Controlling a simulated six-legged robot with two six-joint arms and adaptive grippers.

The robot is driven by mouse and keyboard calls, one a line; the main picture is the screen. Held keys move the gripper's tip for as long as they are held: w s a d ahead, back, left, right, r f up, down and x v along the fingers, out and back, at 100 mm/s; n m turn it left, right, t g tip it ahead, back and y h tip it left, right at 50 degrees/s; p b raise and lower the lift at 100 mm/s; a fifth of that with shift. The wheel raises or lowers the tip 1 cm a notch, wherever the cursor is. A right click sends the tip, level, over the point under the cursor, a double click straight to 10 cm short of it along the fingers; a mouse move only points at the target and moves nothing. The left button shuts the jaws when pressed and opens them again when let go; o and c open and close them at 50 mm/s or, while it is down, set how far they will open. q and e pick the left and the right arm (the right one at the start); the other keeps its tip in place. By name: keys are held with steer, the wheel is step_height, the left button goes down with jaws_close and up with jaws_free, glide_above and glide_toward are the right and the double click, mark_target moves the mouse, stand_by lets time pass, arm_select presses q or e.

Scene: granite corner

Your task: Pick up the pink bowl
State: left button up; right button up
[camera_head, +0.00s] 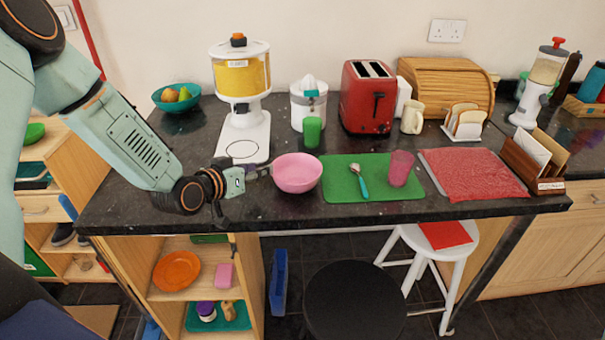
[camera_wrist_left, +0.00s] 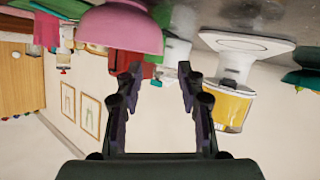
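The pink bowl (camera_head: 297,174) stands upright on the dark granite counter, near its front edge. My left gripper (camera_head: 266,171) comes in from the left, low over the counter, with its fingertips close to the bowl's left side. In the left wrist view, which is upside down, the two fingers (camera_wrist_left: 160,70) are apart with nothing between them. The bowl (camera_wrist_left: 118,28) shows there at the top, just beyond the fingertips. I cannot tell whether a finger touches the bowl. My right gripper is not in view.
A green mat (camera_head: 345,190) with a spoon and a pink cup (camera_head: 401,168) lies right of the bowl. A green cup (camera_head: 312,132) and a yellow dispenser (camera_head: 240,80) stand behind. A red toaster (camera_head: 367,97) is further back. A black stool (camera_head: 354,300) stands in front.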

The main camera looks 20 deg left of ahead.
mark_target(275, 164)
arm_select(q)
steer(key=shift+w+f, duration=0.2)
steer(key=shift+w+d+f+b, duration=0.1)
steer(key=shift+w+d+b, duration=0.2)
steer(key=shift+w, duration=0.25)
steer(key=x, duration=0.5)
steer(key=shift+a+f+b, duration=0.1)
steer(key=shift+a+b, duration=0.05)
steer(key=shift+b, duration=0.15)
steer(key=shift+r, duration=0.2)
steer(key=shift+c, duration=0.2)
steer(key=shift+w+f, duration=0.15)
steer(key=shift+f, duration=0.05)
steer(key=c, duration=0.4)
steer(key=shift+r, duration=0.15)
jaws_close()
